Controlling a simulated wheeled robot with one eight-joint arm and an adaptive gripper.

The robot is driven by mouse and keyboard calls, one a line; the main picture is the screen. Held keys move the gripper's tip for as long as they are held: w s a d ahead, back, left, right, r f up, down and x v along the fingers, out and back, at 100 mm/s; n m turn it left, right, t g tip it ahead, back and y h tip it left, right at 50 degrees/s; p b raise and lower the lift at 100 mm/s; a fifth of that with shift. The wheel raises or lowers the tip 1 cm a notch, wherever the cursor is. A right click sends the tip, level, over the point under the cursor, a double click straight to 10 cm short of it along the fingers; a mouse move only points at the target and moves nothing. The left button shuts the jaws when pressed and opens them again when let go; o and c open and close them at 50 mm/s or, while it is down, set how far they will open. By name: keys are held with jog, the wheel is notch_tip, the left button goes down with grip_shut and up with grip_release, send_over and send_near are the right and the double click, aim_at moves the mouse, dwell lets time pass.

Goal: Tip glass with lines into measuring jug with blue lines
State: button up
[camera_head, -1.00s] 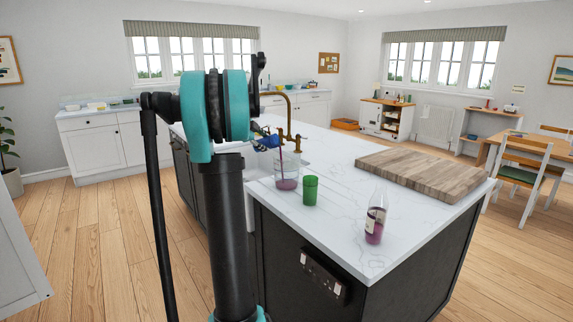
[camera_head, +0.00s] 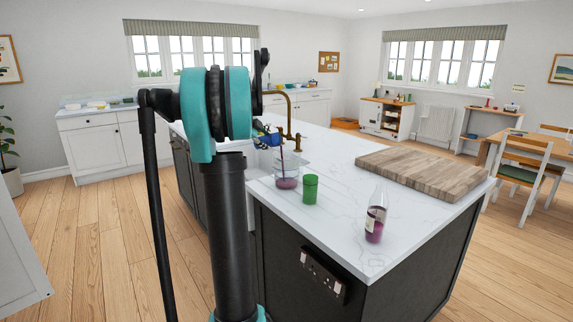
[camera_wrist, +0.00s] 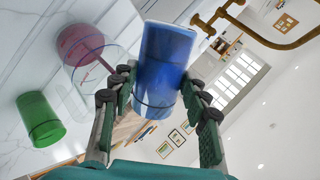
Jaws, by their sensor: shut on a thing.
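My gripper (camera_wrist: 156,92) is shut on a blue glass (camera_wrist: 164,62), held tipped above the worktop. The glass also shows in the head view (camera_head: 266,139), partly hidden by my arm. A thin line around it shows in the wrist view. A purple stream falls from its mouth into the clear measuring jug (camera_head: 287,171), which stands upright on the white worktop. Purple liquid covers the jug's bottom; its round rim and pink liquid show in the wrist view (camera_wrist: 83,46).
A green cup (camera_head: 310,188) stands close to the jug, front right. A clear bottle with purple liquid (camera_head: 376,216) stands near the worktop's front edge. A wooden board (camera_head: 425,172) lies to the right. A brass tap (camera_head: 290,112) rises behind the jug.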

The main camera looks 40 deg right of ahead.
jog(key=shift+s+d+r+m+t+y+p, duration=0.15)
jog(key=shift+s+d+r+m+t, duration=0.05)
jog(key=shift+s, duration=0.15)
jog(key=shift+s+d+r+m+t+y+p, duration=0.15)
jog(key=shift+s+m+t, duration=0.05)
jog(key=shift+s, duration=0.1)
dwell(0.5)
jog(key=shift+s+d+f+m+t+y+p, duration=0.15)
jog(key=shift+s+f+m+t+y+p, duration=0.15)
jog(key=shift+m+t+y+p, duration=0.15)
dwell(1.2)
